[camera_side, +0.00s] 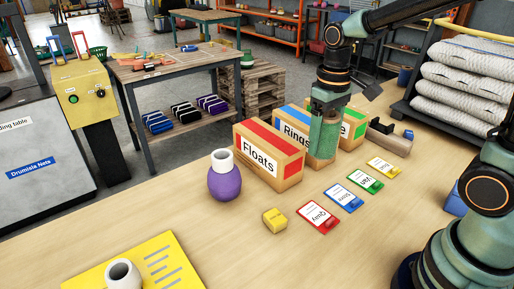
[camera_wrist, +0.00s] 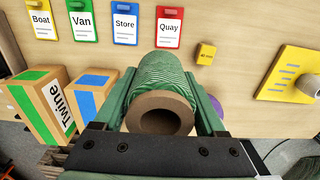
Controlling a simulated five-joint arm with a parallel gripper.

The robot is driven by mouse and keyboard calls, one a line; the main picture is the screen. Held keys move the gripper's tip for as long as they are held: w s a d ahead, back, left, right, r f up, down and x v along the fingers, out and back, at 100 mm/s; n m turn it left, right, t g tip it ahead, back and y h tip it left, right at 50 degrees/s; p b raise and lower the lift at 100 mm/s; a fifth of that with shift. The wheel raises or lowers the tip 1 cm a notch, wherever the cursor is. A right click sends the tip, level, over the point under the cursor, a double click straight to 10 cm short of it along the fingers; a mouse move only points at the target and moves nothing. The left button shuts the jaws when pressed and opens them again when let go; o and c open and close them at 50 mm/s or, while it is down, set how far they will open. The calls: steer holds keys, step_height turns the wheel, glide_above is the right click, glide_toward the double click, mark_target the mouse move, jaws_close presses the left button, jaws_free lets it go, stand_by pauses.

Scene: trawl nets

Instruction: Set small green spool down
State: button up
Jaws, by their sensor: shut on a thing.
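A green spool (camera_side: 323,137) of wound cord hangs upright in my gripper (camera_side: 325,112), in front of the boxes in the side view. In the wrist view the green spool (camera_wrist: 164,78) shows its brown cardboard core end toward the camera. My gripper's fingers (camera_wrist: 165,95) are shut on it, one on each side. I cannot tell whether its lower end touches the table. A purple spool (camera_side: 224,182) with a white core stands on the table to the left. It is mostly hidden in the wrist view.
Floats (camera_side: 268,155), Rings (camera_side: 290,123) and Twine (camera_wrist: 45,107) boxes stand in a row. Quay (camera_side: 317,217), Store (camera_side: 343,197), Van (camera_side: 365,181) and Boat (camera_side: 384,167) cards lie before them. A yellow block (camera_side: 274,220) and yellow board (camera_side: 165,262) lie leftward.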

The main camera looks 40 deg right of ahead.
steer(key=w+a+r, duration=0.1)
steer(key=w+a, duration=0.4)
steer(key=a, duration=0.4)
steer(key=w+a+r, duration=0.1)
steer(key=w+a, duration=0.3)
steer(key=a, duration=0.6)
steer(key=w+a+r, duration=0.1)
steer(key=w+a, duration=0.4)
steer(key=a, duration=0.4)
steer(key=f, duration=1.9)
steer(key=shift+s+a+f, duration=0.1)
steer(key=shift+s+f, duration=0.1)
steer(key=shift+s, duration=0.05)
steer(key=shift+f, duration=0.1)
steer(key=o, duration=1.6)
